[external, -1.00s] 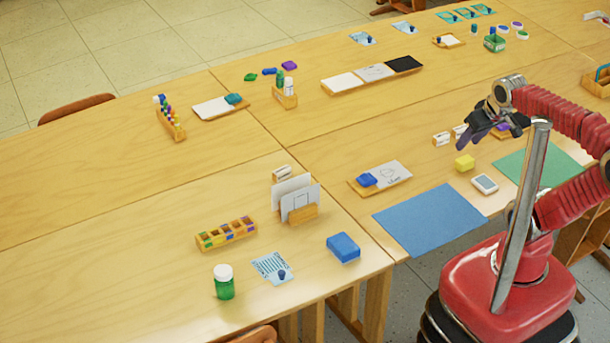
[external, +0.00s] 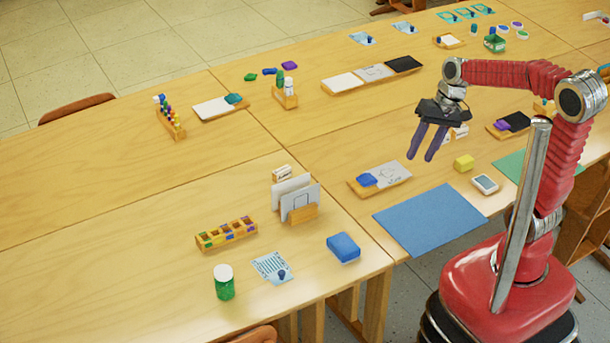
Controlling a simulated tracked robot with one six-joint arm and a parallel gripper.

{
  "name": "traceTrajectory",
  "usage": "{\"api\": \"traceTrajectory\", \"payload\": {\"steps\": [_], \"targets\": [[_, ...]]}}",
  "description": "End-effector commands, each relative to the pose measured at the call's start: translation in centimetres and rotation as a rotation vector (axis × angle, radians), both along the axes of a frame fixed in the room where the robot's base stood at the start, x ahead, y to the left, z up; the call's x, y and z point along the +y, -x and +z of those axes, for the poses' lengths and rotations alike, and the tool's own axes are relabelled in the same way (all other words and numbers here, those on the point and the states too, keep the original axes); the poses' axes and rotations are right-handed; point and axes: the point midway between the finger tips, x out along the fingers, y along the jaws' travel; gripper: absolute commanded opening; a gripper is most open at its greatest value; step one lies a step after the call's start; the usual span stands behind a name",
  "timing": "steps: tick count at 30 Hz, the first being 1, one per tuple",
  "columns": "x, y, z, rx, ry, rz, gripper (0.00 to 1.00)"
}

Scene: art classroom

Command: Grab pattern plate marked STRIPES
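A light-blue plate with dark stripe-like lines and a small dark-blue knob (external: 268,265) lies flat on the near left table, between a green jar and a blue block. Any word on it is too small to read. Two other light plates with blue knobs, one (external: 361,39) and another (external: 405,27), lie at the far edge; their patterns are not clear. My gripper (external: 420,158) points down above the table, up and right of the striped plate and well apart from it. Its two purple fingers are spread, with nothing between them.
The green jar (external: 224,284) and blue block (external: 343,248) flank the striped plate. A paint box (external: 226,234) and an upright card holder (external: 303,214) stand behind it. A drawing tray (external: 392,178) and blue mat (external: 432,219) lie below my gripper.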

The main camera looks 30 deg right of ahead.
Motion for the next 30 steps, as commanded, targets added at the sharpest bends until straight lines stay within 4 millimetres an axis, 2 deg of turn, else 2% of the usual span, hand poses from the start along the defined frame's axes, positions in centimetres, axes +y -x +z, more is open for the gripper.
{"api": "traceTrajectory", "payload": {"steps": [17, 30], "targets": [[9.2, -4.6, -4.9, 0.341, -0.221, -0.124, 0.37], [16.2, -7.5, -10.0, 0.606, -0.357, -0.241, 0.37]]}}
